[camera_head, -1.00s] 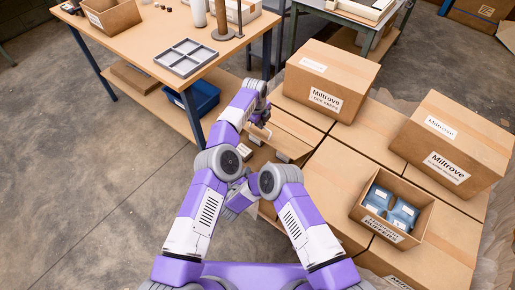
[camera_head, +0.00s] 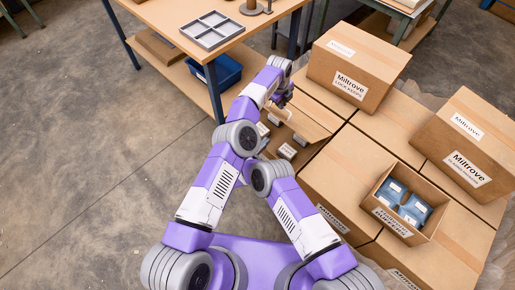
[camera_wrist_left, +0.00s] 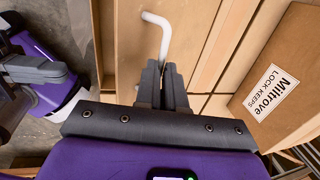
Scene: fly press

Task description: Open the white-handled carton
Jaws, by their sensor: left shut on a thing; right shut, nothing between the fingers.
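The white handle (camera_wrist_left: 157,22) is a bent white rod on a brown cardboard panel in the left wrist view. My left gripper (camera_wrist_left: 164,72) is shut on its lower end; in the head view this gripper (camera_head: 284,101) is at the carton. The carton's brown flap (camera_head: 314,121) stands tilted, and white-labelled items (camera_head: 288,151) show below and left of it. My left arm hides part of the carton. My right gripper (camera_wrist_left: 38,68) shows at the left of the left wrist view, shut and empty; the left arm covers it in the head view.
A large Miltrove carton (camera_head: 358,65) stands right of the flap. Another closed carton (camera_head: 468,148) and an open box (camera_head: 378,208) of blue packs are farther right. A wooden workbench (camera_head: 165,22) with a blue bin (camera_head: 222,72) is behind. The floor at left is clear.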

